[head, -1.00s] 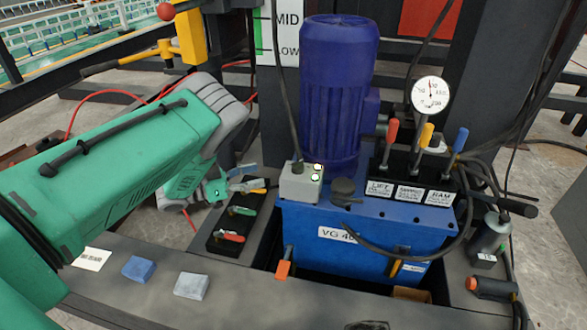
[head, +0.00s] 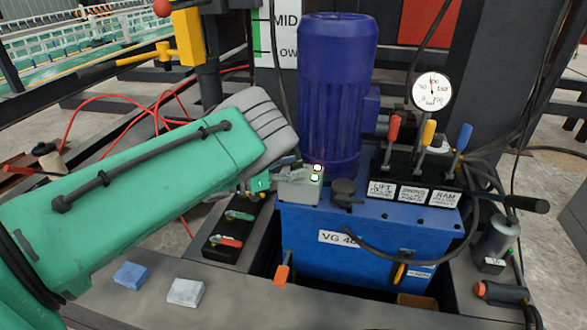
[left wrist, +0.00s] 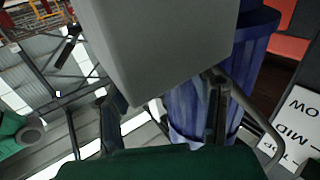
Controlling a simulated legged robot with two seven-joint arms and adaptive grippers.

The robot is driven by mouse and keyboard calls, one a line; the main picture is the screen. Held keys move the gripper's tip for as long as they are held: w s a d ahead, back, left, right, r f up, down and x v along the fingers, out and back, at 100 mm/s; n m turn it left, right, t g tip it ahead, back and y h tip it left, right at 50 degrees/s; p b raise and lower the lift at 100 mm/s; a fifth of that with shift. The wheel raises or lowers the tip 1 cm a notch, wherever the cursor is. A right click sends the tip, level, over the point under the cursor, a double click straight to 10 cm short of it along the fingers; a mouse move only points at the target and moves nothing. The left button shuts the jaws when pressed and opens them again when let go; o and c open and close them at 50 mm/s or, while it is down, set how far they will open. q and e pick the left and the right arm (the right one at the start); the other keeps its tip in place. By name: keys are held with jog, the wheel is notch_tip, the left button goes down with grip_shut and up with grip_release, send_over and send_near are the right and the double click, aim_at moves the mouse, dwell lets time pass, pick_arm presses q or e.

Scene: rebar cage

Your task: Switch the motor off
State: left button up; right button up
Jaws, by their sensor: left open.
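The motor (head: 337,90) is a dark blue upright cylinder on the blue VG 46 power unit (head: 312,220). A small light grey switch box (head: 300,190) stands at the unit's left rear corner, with two lit round buttons (head: 316,172) on its right side. My left gripper (head: 277,176) is open at the box's left side. In the left wrist view, the grey box (left wrist: 160,50) fills the upper middle, between and beyond the two fingers, with the motor (left wrist: 200,115) behind it. The buttons do not show there, and I cannot tell whether the fingers touch the box.
Red, yellow and blue levers (head: 427,135) and a round gauge (head: 431,92) stand right of the motor. A black tray (head: 222,250) with tools lies below my left arm. Blue and white blocks (head: 186,292) lie on the grey ledge. A black hose crosses the power unit's front.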

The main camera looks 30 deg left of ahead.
pick_arm(q)
jog(key=shift+a, duration=0.2)
jog(key=c, duration=1.1)
jog(key=shift+c, duration=0.2)
